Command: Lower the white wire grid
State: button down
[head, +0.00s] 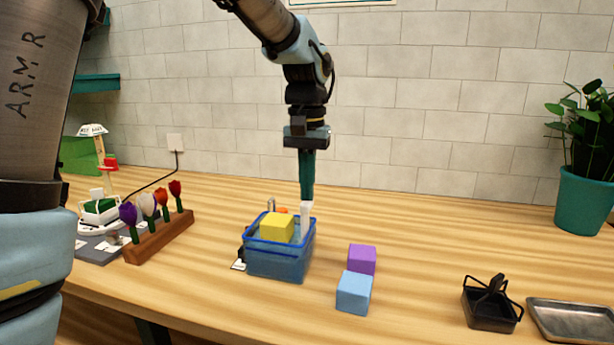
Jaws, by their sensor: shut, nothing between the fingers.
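I cannot make out a white wire grid for certain in the head view. My gripper (306,218) points straight down, its pale fingertips shut, at the right side of a translucent blue tub (280,263). The tips overlap the tub's right rear rim in the picture; whether they touch it I cannot tell. A yellow block (277,227) sits in the tub, its top showing above the rim. The lower inside of the tub is hard to see through the wall.
A purple block (362,259) and a light blue block (354,292) lie right of the tub. A wooden rack (160,240) of tulips stands left. A black basket (490,310), metal tray (570,320) and potted plant (584,200) are at the right. The table between is clear.

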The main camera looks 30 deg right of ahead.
jog(key=shift+f, duration=0.1)
dwell(0.3)
jog(key=shift+f+b, duration=0.5)
jog(key=shift+f, duration=0.45)
jog(key=shift+r+p, duration=2.25)
jog(key=shift+r, duration=0.35)
